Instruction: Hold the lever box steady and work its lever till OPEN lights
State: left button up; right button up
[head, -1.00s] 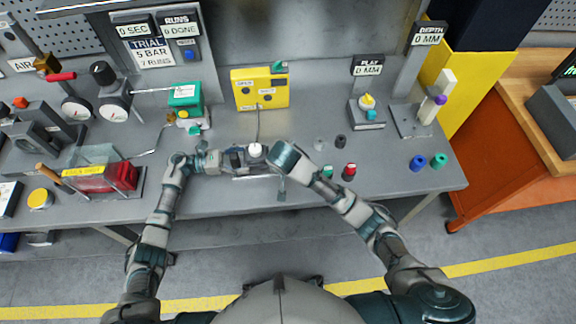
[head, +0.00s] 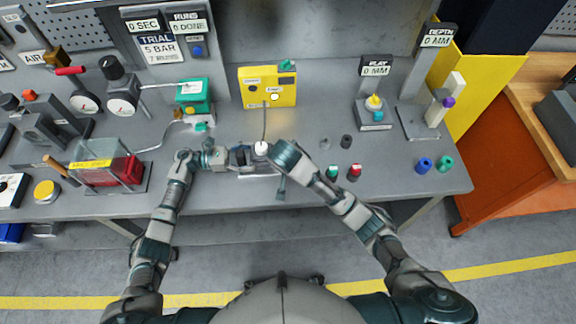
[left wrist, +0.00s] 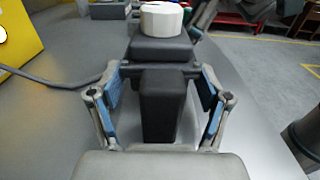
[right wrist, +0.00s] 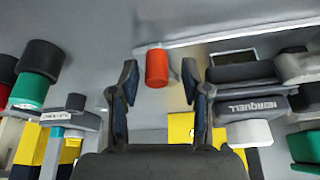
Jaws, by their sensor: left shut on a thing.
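The lever box is a small dark unit with a white round cap (head: 261,149), at the front middle of the bench. In the left wrist view its dark block (left wrist: 163,105) stands between the blue finger pads, with the white cap (left wrist: 161,20) beyond. My left gripper (head: 238,158) is shut on that block from the left. My right gripper (head: 287,155) is just right of the cap. In the right wrist view its fingers (right wrist: 160,85) are apart and empty, with a red cylinder (right wrist: 157,68) beyond them. A dark-tipped lever (head: 281,188) sticks out toward the front edge.
A yellow box (head: 267,88) with round lights stands behind, cabled to the lever box; its labels are too small to read. A clear-covered red unit (head: 126,171) is at the left.

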jog(key=shift+r, duration=0.15)
jog(key=shift+r, duration=0.35)
jog(key=v, duration=0.6)
jog(key=shift+s, duration=0.25)
jog(key=shift+r, duration=0.25)
jog(key=s+v, duration=0.1)
jog(key=v, duration=0.3)
jog(key=x, duration=1.1)
jog(key=shift+w+a+f, duration=0.1)
jog(key=shift+w+f, duration=0.15)
jog(key=shift+f, duration=0.1)
